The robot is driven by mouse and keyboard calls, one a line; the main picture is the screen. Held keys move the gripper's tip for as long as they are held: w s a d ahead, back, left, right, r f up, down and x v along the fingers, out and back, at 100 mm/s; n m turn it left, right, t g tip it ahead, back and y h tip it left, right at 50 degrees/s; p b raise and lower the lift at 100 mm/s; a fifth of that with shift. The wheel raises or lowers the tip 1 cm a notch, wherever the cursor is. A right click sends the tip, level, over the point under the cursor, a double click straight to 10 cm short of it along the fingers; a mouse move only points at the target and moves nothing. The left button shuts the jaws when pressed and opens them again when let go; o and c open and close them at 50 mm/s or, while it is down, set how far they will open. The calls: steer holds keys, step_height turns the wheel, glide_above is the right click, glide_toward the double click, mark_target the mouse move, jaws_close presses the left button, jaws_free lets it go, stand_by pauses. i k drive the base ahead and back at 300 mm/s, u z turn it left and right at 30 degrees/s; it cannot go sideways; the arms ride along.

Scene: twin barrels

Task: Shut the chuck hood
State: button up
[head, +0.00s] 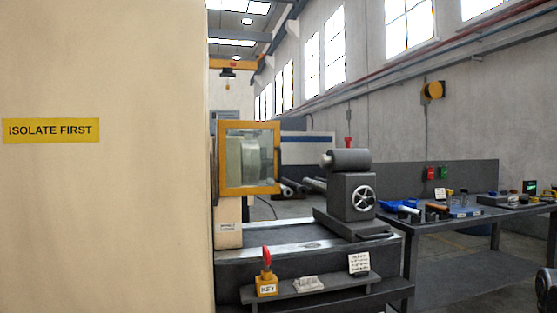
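The chuck hood (223,160) has a yellow frame around a clear window and stands upright at the left end of the lathe. A rounded grey metal shape, which looks like the chuck (250,160), shows through the window. I cannot tell from this view whether the hood is fully shut. The large cream panel at the left hides what lies behind the hood's left side. My gripper is not in view.
A cream panel with an "ISOLATE FIRST" label (51,130) fills the left. The tailstock with its handwheel (364,198) stands right of the hood. A red-handled key holder (266,283) sits on the front shelf (335,287). A cluttered workbench (450,222) stands at right.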

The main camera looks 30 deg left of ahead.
mark_target(231, 124)
steer(key=k, duration=0.95)
steer(key=u, duration=0.55)
steer(key=i, duration=1)
steer(key=z, duration=0.05)
